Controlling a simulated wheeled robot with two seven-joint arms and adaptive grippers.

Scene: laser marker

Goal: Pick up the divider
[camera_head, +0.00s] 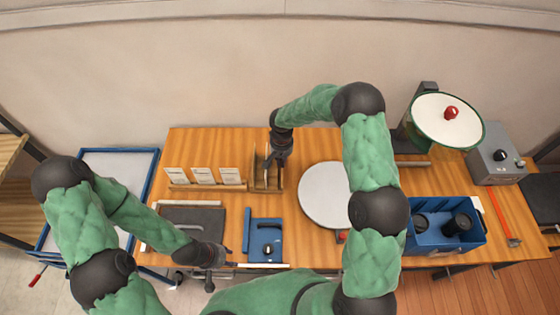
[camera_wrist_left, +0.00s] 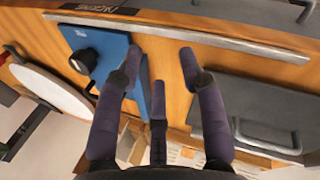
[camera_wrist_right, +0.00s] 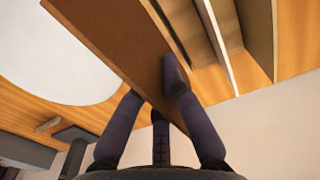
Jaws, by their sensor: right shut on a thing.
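My right gripper (camera_head: 274,160) reaches down at the small wooden rack (camera_head: 259,186) near the back of the table. In the right wrist view its fingers (camera_wrist_right: 152,98) are shut on a brown wooden board (camera_wrist_right: 120,42), which appears to be the divider. One finger lies over the board's face and the other is partly hidden behind it. I cannot tell if the board is clear of the rack. My left gripper (camera_head: 221,257) is open and empty by the table's front edge, as the left wrist view (camera_wrist_left: 158,68) also shows.
Left of the rack stands a holder with several cards (camera_head: 202,176). In front are a dark panel (camera_head: 194,220) and a blue fixture (camera_head: 262,228). Right are a white round plate (camera_head: 325,195), a blue bin (camera_head: 424,239) and a grey control box (camera_head: 492,165).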

